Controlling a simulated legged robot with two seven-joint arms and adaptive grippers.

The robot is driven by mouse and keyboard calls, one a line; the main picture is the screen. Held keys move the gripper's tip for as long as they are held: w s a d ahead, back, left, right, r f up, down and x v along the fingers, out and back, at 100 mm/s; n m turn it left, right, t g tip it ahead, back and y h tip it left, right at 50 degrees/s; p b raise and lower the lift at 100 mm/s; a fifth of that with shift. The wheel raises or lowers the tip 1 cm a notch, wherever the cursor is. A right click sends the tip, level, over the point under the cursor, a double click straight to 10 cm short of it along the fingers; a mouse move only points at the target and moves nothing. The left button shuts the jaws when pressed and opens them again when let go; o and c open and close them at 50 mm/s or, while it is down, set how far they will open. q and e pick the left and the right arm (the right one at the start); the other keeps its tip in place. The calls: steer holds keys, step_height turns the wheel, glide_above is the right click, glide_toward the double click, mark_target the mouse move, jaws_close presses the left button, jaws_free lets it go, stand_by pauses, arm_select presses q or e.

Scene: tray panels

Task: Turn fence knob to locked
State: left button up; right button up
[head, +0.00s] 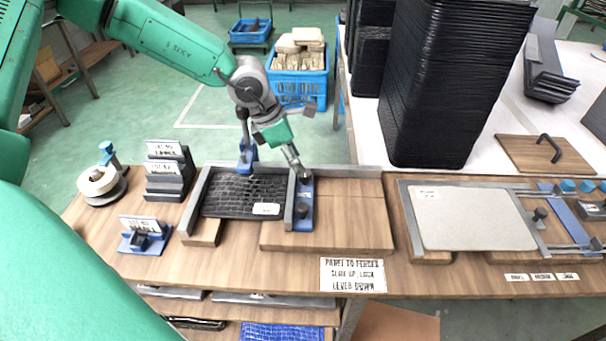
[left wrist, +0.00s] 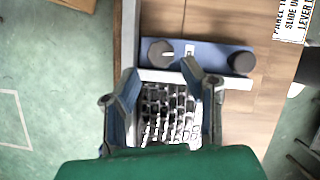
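The blue fence (head: 305,192) is a strip along the right side of the black textured panel (head: 235,200) in its wooden tray. It carries two dark round knobs, a far one (head: 304,177) and a near one (head: 303,210). In the left wrist view, the far knob (left wrist: 161,52) shows a small light mark, and the near knob (left wrist: 240,62) sits to its right. My left gripper (head: 274,168) is open above the tray's far part; its fingers (left wrist: 160,74) spread on either side of the far knob's line. Contact cannot be told. My right gripper is not seen.
A sign (head: 352,275) lies at the front table edge. Label stands (head: 168,172) and a tape roll (head: 98,181) are at left. A tall black tray stack (head: 440,80) stands behind right. A second fixture with a pale panel (head: 465,218) lies at right.

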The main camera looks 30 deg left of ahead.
mark_target(305, 178)
arm_select(q)
steer(key=x, duration=0.4)
steer(key=shift+w+d+f+b, duration=0.1)
steer(key=shift+f+b, duration=0.25)
steer(key=shift+f, duration=0.05)
steer(key=c, duration=0.8)
steer(key=m+p, duration=0.1)
steer(key=p, duration=0.2)
steer(key=shift+r+h+p, duration=0.25)
steer(key=shift+h+p, duration=0.05)
steer(key=shift+p, duration=0.05)
steer(key=shift+c, duration=0.2)
steer(key=shift+w+f+m, duration=0.1)
steer(key=shift+m, duration=0.2)
steer(key=o, duration=0.8)
steer(key=shift+o, duration=0.2)
steer(key=shift+f, duration=0.1)
